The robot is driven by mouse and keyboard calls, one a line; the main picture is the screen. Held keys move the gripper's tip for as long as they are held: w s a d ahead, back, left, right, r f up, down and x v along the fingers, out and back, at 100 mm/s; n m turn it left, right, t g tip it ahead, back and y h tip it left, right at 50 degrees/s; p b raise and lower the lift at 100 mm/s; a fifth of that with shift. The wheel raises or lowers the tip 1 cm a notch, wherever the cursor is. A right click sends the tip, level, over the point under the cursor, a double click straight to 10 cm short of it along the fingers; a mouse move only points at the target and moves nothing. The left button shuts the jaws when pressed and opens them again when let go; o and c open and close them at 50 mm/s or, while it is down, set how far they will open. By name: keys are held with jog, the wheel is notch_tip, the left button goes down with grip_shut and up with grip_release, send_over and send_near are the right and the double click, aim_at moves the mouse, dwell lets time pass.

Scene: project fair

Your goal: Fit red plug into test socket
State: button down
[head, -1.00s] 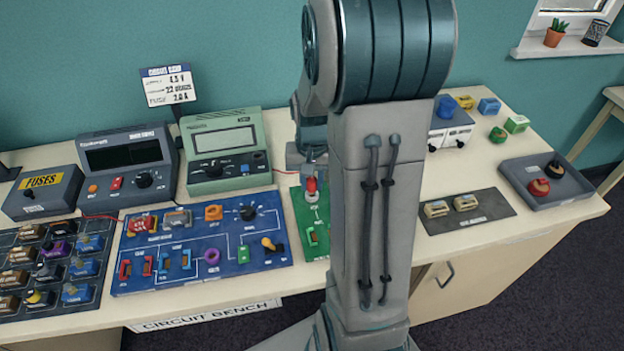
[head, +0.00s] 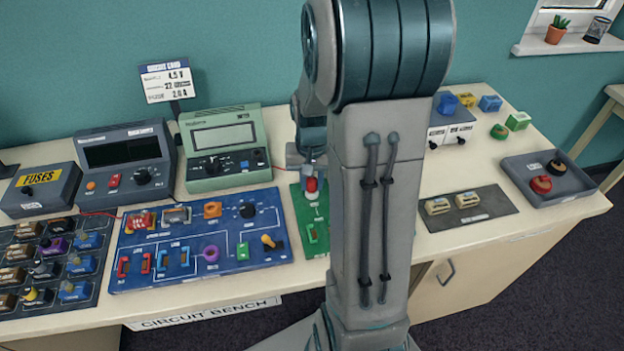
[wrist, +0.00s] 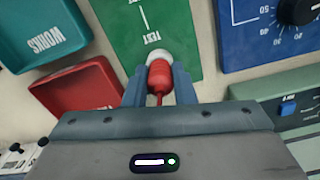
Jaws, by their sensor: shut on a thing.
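The red plug (wrist: 160,76) is between the two fingers of my gripper (wrist: 160,88) in the wrist view, with its red lead trailing back. My gripper is shut on it. The plug's front end meets the white round test socket (wrist: 157,56) on the green test board (wrist: 182,28). The plug hides part of the socket, so I cannot tell how deep it sits. In the head view the red plug (head: 312,185) stands upright below my gripper (head: 313,175), over the green board (head: 318,246). My arm hides the board's right side.
The blue circuit board (head: 190,262) and green meter (head: 222,145) stand close on the left. A teal tray (wrist: 35,30) and a red tray (wrist: 80,90) lie near the green board in the wrist view.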

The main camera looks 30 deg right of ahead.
jog(key=shift+f, duration=0.25)
jog(key=c, duration=0.6)
grip_release()
jog(key=shift+c, duration=0.2)
jog(key=shift+r, duration=0.1)
jog(key=shift+r+p, duration=2.9)
jog(key=shift+r, duration=1.05)
jog(key=s+a+r+n+t, duration=0.3)
jog(key=s+a+r+n, duration=0.2)
jog(key=s+a+r, duration=0.6)
jog(key=shift+s+a+r+n+t, duration=0.4)
jog(key=shift+s+a, duration=0.05)
jog(key=shift+s, duration=0.35)
